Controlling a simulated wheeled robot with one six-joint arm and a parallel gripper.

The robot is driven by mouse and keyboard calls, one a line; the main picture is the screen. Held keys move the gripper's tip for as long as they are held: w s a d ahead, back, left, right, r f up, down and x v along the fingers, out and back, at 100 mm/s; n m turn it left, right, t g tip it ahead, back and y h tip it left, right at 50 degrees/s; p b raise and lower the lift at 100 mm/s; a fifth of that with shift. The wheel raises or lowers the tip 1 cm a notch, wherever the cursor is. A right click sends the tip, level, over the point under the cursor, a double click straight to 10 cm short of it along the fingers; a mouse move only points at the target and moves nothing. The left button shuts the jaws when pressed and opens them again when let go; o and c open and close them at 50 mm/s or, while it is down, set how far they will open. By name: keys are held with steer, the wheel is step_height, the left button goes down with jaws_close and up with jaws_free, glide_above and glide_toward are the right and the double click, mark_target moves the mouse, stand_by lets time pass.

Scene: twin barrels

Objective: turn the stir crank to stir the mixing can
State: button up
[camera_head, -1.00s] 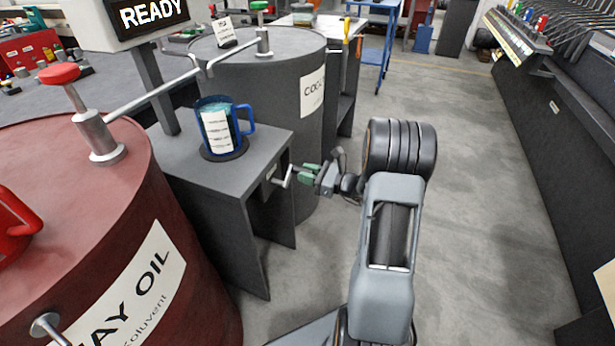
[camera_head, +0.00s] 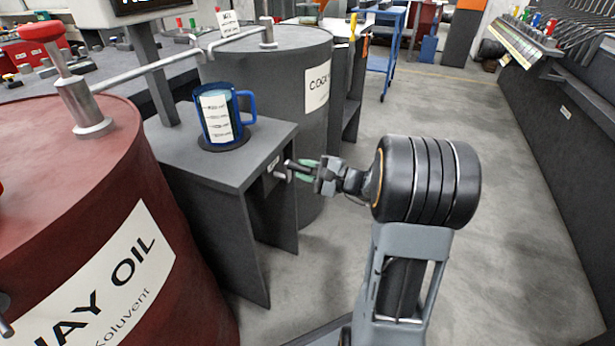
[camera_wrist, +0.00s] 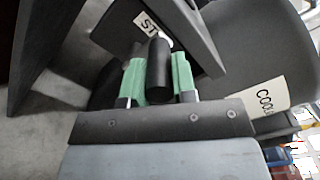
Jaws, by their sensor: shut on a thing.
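The mixing can (camera_head: 216,116) is a blue, clear-sided mug with a white scale label. It stands upright on a dark round pad on the grey stand (camera_head: 236,166). The stir crank (camera_head: 284,175) sticks out from the stand's right side. My gripper (camera_head: 303,168), with green finger pads, is at the crank. In the wrist view my gripper (camera_wrist: 159,83) has its green fingers on either side of the crank's black handle (camera_wrist: 159,70), shut on it. A label starting "ST" (camera_wrist: 148,22) is on the stand beside the crank. The inside of the can is hard to make out.
A red barrel (camera_head: 95,200) labelled "AY OIL" stands at the left. A grey barrel (camera_head: 285,75) stands behind the stand. The floor (camera_head: 345,240) to the right is open up to a dark bench (camera_head: 560,150).

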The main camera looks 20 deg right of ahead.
steer(key=n+b, duration=0.1)
steer(key=n, duration=0.1)
steer(key=shift+s+a+f+n+b, duration=0.25)
steer(key=shift+s+a+n+b, duration=0.05)
steer(key=shift+s+a+b, duration=0.1)
steer(key=shift+s+a+n+b, duration=0.2)
steer(key=shift+n, duration=0.45)
steer(key=shift+s+a+n+b, duration=0.15)
steer(key=shift+a+n, duration=0.05)
steer(key=shift+n, duration=0.45)
steer(key=shift+f, duration=0.1)
steer(key=o, duration=0.9)
steer(key=shift+p+v, duration=1.9)
steer(key=shift+v, duration=5.05)
